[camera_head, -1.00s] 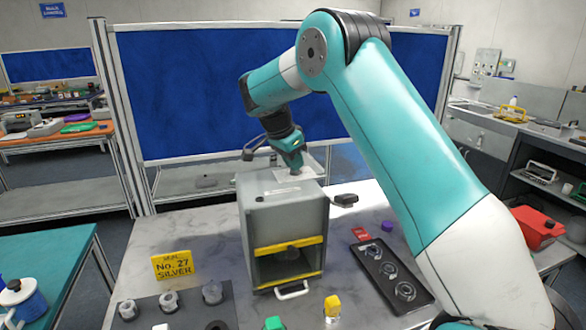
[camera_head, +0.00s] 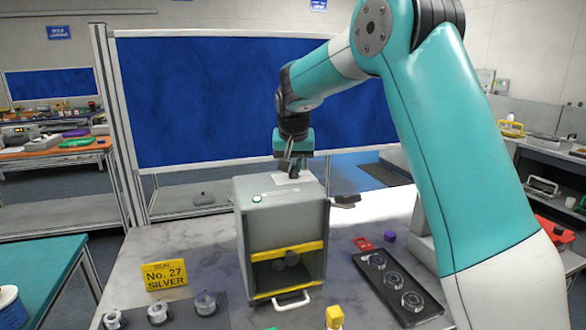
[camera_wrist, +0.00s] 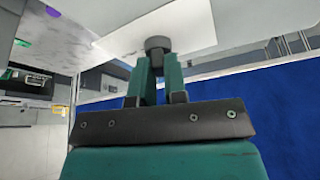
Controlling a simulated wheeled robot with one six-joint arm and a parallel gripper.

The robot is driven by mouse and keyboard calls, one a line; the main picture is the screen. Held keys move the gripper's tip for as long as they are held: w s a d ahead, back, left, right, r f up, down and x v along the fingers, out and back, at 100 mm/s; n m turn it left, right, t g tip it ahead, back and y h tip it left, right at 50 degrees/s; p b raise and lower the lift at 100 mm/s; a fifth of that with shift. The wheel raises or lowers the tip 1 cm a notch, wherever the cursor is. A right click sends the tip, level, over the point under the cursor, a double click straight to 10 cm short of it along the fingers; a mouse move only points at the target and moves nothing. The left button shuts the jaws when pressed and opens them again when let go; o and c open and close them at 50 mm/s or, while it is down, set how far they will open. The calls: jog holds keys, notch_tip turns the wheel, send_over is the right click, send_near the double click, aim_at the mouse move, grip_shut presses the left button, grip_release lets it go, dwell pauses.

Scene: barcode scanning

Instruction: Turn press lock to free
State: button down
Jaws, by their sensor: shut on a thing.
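The press is a grey box (camera_head: 263,225) with a yellow-edged opening in its front and a white handle (camera_head: 291,301) below. A pale plate (camera_head: 302,178) lies at the back of its top. In the wrist view a small dark round knob (camera_wrist: 158,43) sits against this white plate (camera_wrist: 190,22); I take it to be the lock. My gripper (camera_head: 293,170) is over the back of the press top. In the wrist view its two green fingers (camera_wrist: 159,62) are closed together on the knob. The knob's marking and turn angle cannot be read.
Several small cylinders sit in a dark tray at front left. A black tray (camera_head: 418,314) with round pieces, a red tag (camera_head: 363,243) and a purple piece (camera_head: 390,237) lie to the right. A blue panel (camera_head: 200,100) stands behind.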

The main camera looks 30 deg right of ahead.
jog(key=shift+s+d+f+n+y, duration=0.1)
jog(key=shift+n+y, duration=0.2)
jog(key=shift+n, duration=0.5)
jog(key=shift+d+f+n+y, duration=0.1)
jog(key=shift+n+y, duration=0.2)
jog(key=shift+n, duration=0.5)
jog(key=shift+a+n, duration=0.1)
jog(key=shift+n, duration=0.2)
jog(key=c, duration=1.2)
grip_release()
jog(key=shift+o, duration=0.2)
jog(key=shift+r, duration=0.1)
jog(key=b+v, duration=0.2)
jog(key=v, duration=1.5)
jog(key=shift+s+b, duration=0.35)
